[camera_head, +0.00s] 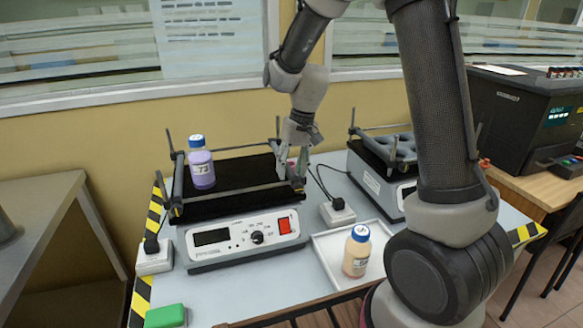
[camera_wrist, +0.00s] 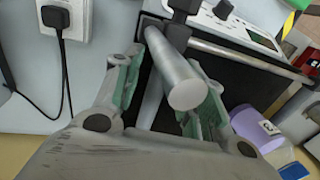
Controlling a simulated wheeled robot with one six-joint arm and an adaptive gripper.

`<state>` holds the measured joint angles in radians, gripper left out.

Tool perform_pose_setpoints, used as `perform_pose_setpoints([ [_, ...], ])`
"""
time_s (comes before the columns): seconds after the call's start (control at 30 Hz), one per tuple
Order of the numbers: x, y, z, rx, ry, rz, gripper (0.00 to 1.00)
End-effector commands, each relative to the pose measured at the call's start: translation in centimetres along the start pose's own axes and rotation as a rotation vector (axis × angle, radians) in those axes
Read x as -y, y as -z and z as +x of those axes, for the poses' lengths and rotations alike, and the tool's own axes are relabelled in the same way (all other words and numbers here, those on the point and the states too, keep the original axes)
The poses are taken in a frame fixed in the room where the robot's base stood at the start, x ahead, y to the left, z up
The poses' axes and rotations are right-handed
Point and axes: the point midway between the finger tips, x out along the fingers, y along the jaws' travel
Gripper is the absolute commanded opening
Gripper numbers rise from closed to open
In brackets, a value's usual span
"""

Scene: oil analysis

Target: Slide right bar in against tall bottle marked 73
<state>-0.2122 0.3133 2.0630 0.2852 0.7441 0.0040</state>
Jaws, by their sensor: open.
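The tall bottle marked 73 (camera_head: 202,170), purple with a blue cap, stands upright on the shaker's black platform (camera_head: 238,183), close to the left bar (camera_head: 178,178). It also shows at the lower right of the wrist view (camera_wrist: 254,128). My gripper (camera_head: 291,170) is low at the platform's right side. In the wrist view its green-padded fingers (camera_wrist: 165,92) are apart, with the right bar's grey rod (camera_wrist: 182,82) between them. I cannot tell whether the pads touch the rod. In the head view the gripper hides much of the right bar. The bottle and right bar are far apart.
The shaker's control panel (camera_head: 246,237) with a red switch faces front. A white tray (camera_head: 328,254) holds a cream bottle (camera_head: 357,251) at the front right. A second shaker (camera_head: 382,181) stands to the right. Plug sockets (camera_head: 338,214) and a green block (camera_head: 166,316) are nearby.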

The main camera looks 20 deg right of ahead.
Motion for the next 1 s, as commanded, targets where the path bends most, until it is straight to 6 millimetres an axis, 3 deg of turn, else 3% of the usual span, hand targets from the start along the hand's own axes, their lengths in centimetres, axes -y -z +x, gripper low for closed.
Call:
perform_pose_setpoints([
  [0.07, 0.0, 0.0, 0.0, 0.000, 0.000, 0.000, 0.39],
  [0.2, 0.0, 0.0, 0.0, 0.000, 0.000, 0.000, 0.13],
  [0.3, 0.0, 0.0, 0.0, 0.000, 0.000, 0.000, 0.00],
  [0.5, 0.3, 0.0, 0.0, 0.000, 0.000, -0.001, 0.00],
  [0.67, 2.1, 0.0, 0.3, 0.001, 0.000, -0.004, 0.00],
  [1.0, 10.9, 0.0, 2.1, 0.000, 0.001, -0.007, 0.00],
])
